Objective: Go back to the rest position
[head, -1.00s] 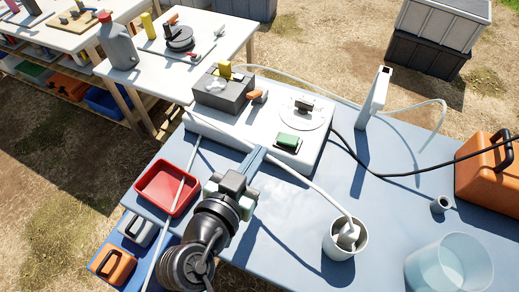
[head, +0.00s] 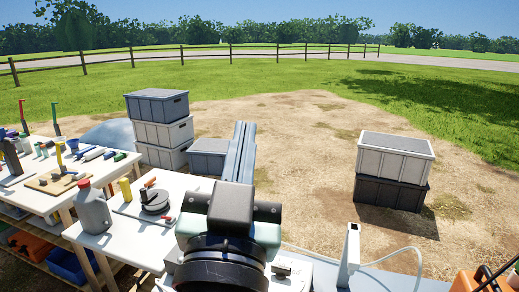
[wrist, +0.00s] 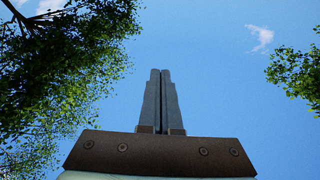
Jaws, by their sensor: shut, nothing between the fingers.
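My gripper (head: 241,150) stands raised in the middle of the head view, its long grey fingers together and pointing up and away. In the wrist view my gripper (wrist: 160,72) shows both fingers side by side against blue sky, shut with nothing between them. It is clear of the tables and touches nothing that I can see. My wrist and arm hide much of the near worktable behind them.
A white table (head: 128,242) at left holds a grey jug (head: 92,210) and a round dark device (head: 155,200). A white upright holder (head: 349,255) and an orange case (head: 478,283) are at lower right. Stacked crates (head: 393,170) stand on open ground behind.

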